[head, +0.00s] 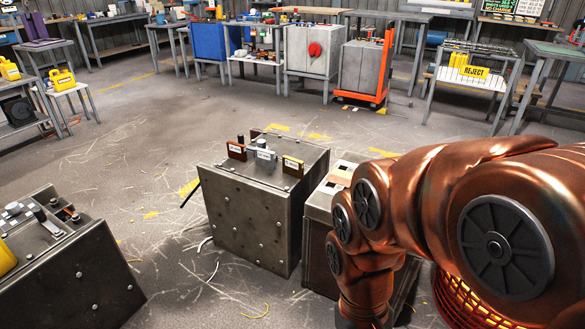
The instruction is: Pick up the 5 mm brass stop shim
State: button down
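A small brass-yellow plate with a white label (292,166) stands upright near the right part of the top of a grey metal block (252,225). It looks like the brass stop shim, but its label is too small to read. An orange-brown labelled plate (236,151) stands to its left, and a grey labelled piece (265,157) with a dark knob stands between them. My copper-coloured arm fills the right side and bends down past the block's right. My gripper is not visible.
A second metal block (325,200) stands close against the first block's right side, partly behind my arm. Another metal block (80,275) with tools on top is at lower left. Scratched floor lies open behind; benches and a yellow REJECT bin (474,71) line the back.

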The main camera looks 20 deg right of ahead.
aim_at(291, 166)
jog(key=u, duration=3.45)
jog(key=k, duration=1.2)
jog(key=z, duration=2.1)
jog(key=i, duration=0.5)
jog(key=z, duration=0.1)
